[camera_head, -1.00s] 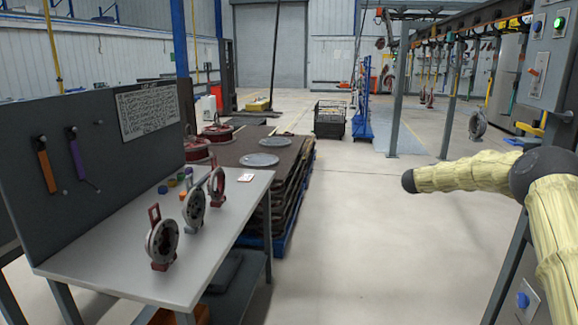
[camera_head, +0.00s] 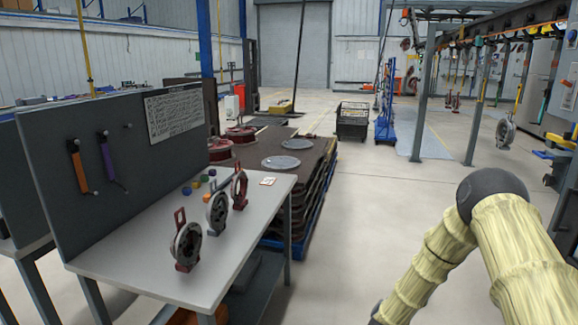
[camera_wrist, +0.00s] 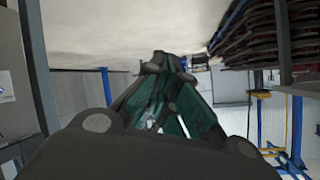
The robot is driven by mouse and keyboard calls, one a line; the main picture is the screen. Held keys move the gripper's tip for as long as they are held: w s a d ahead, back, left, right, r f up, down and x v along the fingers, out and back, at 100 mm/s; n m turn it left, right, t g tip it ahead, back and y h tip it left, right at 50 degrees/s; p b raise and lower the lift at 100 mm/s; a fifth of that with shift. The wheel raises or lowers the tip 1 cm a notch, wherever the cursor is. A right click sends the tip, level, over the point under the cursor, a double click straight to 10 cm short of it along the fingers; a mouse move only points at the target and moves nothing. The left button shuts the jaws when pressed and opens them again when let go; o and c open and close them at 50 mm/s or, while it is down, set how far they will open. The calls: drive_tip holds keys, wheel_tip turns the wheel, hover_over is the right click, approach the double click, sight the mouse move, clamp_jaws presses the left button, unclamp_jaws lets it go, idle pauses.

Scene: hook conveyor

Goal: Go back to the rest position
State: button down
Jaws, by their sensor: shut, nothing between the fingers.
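My gripper (camera_wrist: 155,65) shows in the wrist view with its dark fingers drawn together at the tips. It is shut and empty, with open floor beyond it. In the head view my arm bends down at the right, and the gripper itself is out of that picture. No object is in contact with the gripper.
A grey workbench (camera_head: 240,205) with several ring parts stands at the left. A dark stack on a blue pallet (camera_head: 310,225) is behind it. A conveyor rail (camera_head: 490,25) with hooks runs at the upper right. The floor (camera_head: 370,200) between is clear.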

drive_tip(key=s+a+f+n+g+y, duration=0.1)
drive_tip(key=s+a+f+n+g, duration=0.2)
drive_tip(key=s, duration=0.6)
drive_tip(key=s+a+f+n+y+p, duration=0.1)
drive_tip(key=s+a+f+y, duration=0.2)
drive_tip(key=s, duration=0.6)
drive_tip(key=s+a+f+n+g, duration=0.25)
drive_tip(key=s+f, duration=0.25)
drive_tip(key=s, duration=0.3)
drive_tip(key=s+a+r+n+g, duration=0.1)
drive_tip(key=s+g, duration=0.1)
drive_tip(key=s, duration=1.2)
drive_tip(key=s+a+r+n+g+y+p, duration=0.1)
drive_tip(key=s+a+n+g, duration=0.1)
drive_tip(key=s, duration=1.3)
drive_tip(key=shift+r+g+p, duration=0.2)
drive_tip(key=shift+g+p, duration=0.1)
drive_tip(key=shift+g, duration=0.55)
drive_tip(key=shift+d, duration=0.15)
